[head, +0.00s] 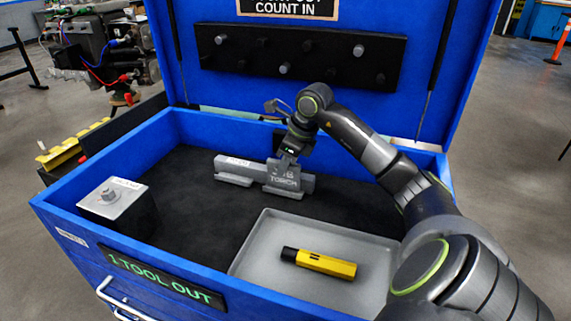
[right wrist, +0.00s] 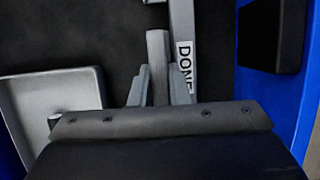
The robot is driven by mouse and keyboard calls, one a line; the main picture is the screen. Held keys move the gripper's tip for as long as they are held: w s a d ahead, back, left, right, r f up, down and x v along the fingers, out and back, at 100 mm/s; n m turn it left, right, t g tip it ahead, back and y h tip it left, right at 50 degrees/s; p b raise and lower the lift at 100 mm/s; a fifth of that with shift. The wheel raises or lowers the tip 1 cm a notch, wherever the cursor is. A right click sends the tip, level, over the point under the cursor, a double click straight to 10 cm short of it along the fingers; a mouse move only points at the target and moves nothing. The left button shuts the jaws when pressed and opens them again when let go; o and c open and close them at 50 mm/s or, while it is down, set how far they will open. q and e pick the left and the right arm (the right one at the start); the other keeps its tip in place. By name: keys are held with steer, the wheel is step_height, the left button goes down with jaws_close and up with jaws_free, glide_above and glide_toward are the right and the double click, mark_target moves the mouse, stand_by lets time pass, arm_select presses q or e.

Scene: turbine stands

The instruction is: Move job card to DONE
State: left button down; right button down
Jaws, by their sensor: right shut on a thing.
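The job card (head: 283,178) is a small grey plate with raised lettering; "TORCH" is readable and the top word is partly covered. My right gripper (head: 287,158) is shut on its top edge. The card stands upright against the front of a grey rail (head: 304,183), at its right part; I cannot tell whether it touches or is seated. The rail's left part has a white label (head: 237,162), too small to read in the head view. In the right wrist view, a white label reading DONE (right wrist: 184,64) is on the rail, beside the gripper fingers (right wrist: 150,85). My left gripper is out of view.
A grey tray (head: 252,256) holds a yellow-and-black torch (head: 325,263) at the front right. A dark block with a light top and bolt (head: 112,196) stands at the left. Blue chest walls (head: 180,267) surround the dark floor. The open lid (head: 320,95) rises behind, with a black peg strip.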

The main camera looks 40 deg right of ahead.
steer(key=shift+s+a+f+b, duration=0.15)
steer(key=shift+f+b, duration=0.1)
steer(key=shift+f, duration=0.15)
steer(key=shift+s+a+f+b, duration=0.1)
steer(key=shift+a+f+b, duration=0.05)
steer(key=shift+f+b, duration=0.15)
stand_by(0.5)
steer(key=c, duration=1.6)
jaws_free()
steer(key=shift+w+a+f, duration=0.1)
steer(key=shift+w, duration=0.1)
steer(key=o, duration=0.3)
steer(key=shift+w, duration=0.2)
steer(key=shift+s+d+r+p, duration=0.15)
steer(key=shift+d+r+p, duration=0.15)
steer(key=shift+r, duration=0.3)
steer(key=shift+s+d+r+p, duration=0.1)
steer(key=shift+d+r+p, duration=0.1)
steer(key=shift+r+p, duration=0.3)
steer(key=shift+w+a+r, duration=0.1)
steer(key=shift+r, duration=0.6)
steer(key=shift+r+p, duration=1.15)
steer(key=shift+r, duration=0.75)
